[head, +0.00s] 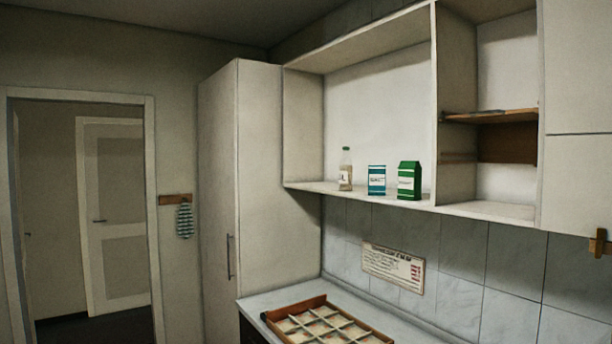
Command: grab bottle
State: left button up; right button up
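A small clear bottle (345,170) with a green cap and a pale label stands upright on the open wall shelf (305,187), near its left end. It is left of a blue and white box and apart from it. Neither of my grippers shows in the head view.
A blue and white box (377,180) and a green carton (410,181) stand on the same shelf. Below, a wooden divided tray (312,302) lies on the counter (262,300). A tall cabinet (240,180) stands left of the shelf. An open doorway (150,200) is further left.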

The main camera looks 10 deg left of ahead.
aim_at(346, 166)
jog(key=i+j, duration=0.25)
jog(key=j, duration=0.2)
jog(key=i+j, duration=0.2)
jog(key=j, duration=0.2)
jog(key=i+j+z, duration=0.1)
jog(key=i+j, duration=0.15)
jog(key=j, duration=0.2)
jog(key=i+j, duration=0.2)
jog(key=j, duration=0.25)
jog(key=i+j, duration=0.25)
jog(key=j, duration=0.2)
jog(key=i+j, duration=0.2)
jog(key=j, duration=0.25)
jog(key=i+j+z, duration=0.1)
jog(key=j, duration=0.35)
jog(key=i+j, duration=0.3)
jog(key=j, duration=0.15)
